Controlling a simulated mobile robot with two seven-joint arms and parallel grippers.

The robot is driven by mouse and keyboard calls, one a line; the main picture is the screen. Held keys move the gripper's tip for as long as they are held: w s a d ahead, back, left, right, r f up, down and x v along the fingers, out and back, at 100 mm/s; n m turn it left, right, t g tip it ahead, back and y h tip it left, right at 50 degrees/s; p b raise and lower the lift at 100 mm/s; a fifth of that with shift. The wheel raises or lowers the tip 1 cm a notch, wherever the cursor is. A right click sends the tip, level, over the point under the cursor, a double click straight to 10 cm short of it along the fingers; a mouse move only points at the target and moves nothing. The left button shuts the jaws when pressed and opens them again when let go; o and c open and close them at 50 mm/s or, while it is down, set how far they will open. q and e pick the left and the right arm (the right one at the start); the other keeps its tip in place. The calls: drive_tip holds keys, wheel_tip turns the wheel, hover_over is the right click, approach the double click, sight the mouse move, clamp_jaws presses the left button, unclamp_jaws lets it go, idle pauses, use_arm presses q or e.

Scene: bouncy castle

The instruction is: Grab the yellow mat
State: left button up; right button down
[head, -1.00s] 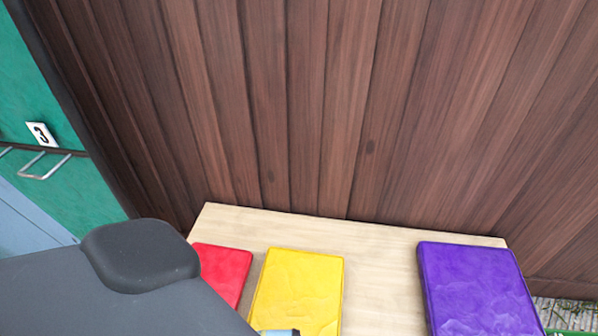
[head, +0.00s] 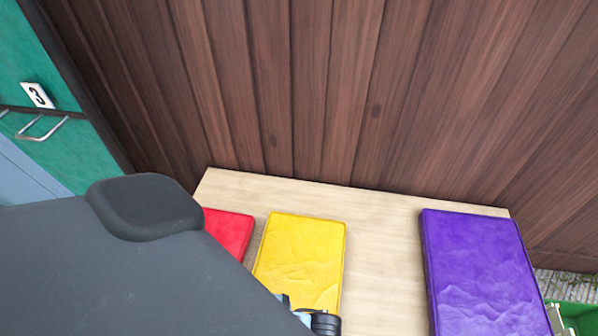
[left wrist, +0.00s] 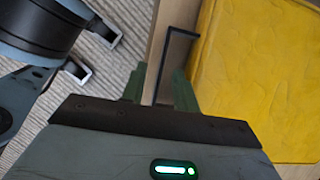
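The yellow mat (head: 302,255) lies flat on a light wooden table (head: 383,250), between the red mat (head: 229,232) and the purple mat (head: 478,262). It also fills the right side of the left wrist view (left wrist: 265,75). My left arm covers the lower left of the head view, and its dark wrist end reaches the mat's near edge. In the left wrist view my left gripper (left wrist: 160,85) has its green-grey fingers apart beside the mat's edge, with a thin black frame between them. No hold on the mat shows. My right gripper is not visible.
A brown plank wall (head: 320,90) stands behind the table. A green panel with a metal handle (head: 42,129) is at the far left. Something green (head: 582,316) shows at the lower right corner. The tabletop between the yellow and purple mats is bare.

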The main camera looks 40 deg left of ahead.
use_arm(q)
drive_tip(key=shift+x, duration=0.8)
drive_tip(key=shift+c, duration=0.3)
clamp_jaws()
drive_tip(key=shift+r, duration=0.15)
